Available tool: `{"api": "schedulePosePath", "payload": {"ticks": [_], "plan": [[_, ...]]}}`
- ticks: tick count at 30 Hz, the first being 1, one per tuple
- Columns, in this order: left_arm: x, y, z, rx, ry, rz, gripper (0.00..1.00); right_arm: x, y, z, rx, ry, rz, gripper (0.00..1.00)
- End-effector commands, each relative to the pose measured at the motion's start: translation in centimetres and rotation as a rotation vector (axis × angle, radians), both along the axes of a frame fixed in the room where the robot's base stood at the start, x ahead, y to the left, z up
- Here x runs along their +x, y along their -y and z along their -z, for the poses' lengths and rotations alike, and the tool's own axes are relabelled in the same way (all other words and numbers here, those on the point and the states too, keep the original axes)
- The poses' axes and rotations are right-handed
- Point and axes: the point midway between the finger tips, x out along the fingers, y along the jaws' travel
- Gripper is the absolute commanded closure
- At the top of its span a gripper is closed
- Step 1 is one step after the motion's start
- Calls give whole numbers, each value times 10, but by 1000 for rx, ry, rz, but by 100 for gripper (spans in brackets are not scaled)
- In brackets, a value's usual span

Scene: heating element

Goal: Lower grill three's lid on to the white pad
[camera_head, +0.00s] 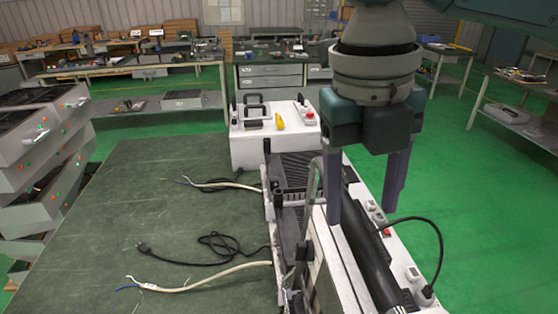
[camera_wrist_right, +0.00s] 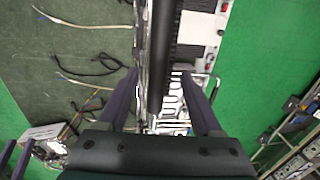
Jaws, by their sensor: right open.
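My right gripper (camera_head: 362,213) points down over the row of grills, its two purple fingers wide apart. In the wrist view the right gripper (camera_wrist_right: 160,72) has a long black bar (camera_wrist_right: 161,55) running between its fingers, below them in depth; I cannot tell if they touch it. The bar also shows in the head view (camera_head: 368,258), beside a white panel (camera_head: 345,275). I cannot tell which part is grill three's lid or the white pad. Silvery loops (camera_wrist_right: 176,103) show under the gripper. Two purple fingers of my left gripper (camera_wrist_right: 18,148) show apart at the lower left of the wrist view.
The green tabletop (camera_head: 130,215) left of the grills carries loose cables (camera_head: 205,280) and a black plug lead (camera_head: 190,262). A white box with a black handle (camera_head: 272,150) stands at the far end. A black cord (camera_head: 435,245) loops at the right. Grey drawers (camera_head: 40,150) stand far left.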

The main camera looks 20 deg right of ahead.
Motion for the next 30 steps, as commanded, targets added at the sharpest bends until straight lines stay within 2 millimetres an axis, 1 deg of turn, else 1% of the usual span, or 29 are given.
{"api": "schedulePosePath", "payload": {"ticks": [1, 3, 7, 12, 18, 30], "plan": [[0, 0, -6, 0, -1, 0, 50, -2, 1, 7, -2, -5, 3, 33], [0, 0, -9, 0, -1, 0, 50, -2, 2, 18, -2, -2, 1, 33], [0, 0, -12, 1, -1, 0, 50, -1, 3, 34, 0, 0, 1, 33], [0, -1, -13, 4, 0, 2, 50, -1, 4, 41, 0, 3, 0, 33], [0, -3, -12, 10, 0, 5, 50, -1, 4, 42, 0, 3, 0, 34], [0, -3, -12, 13, 0, 6, 50, -1, 4, 41, 0, 3, 0, 79]]}}
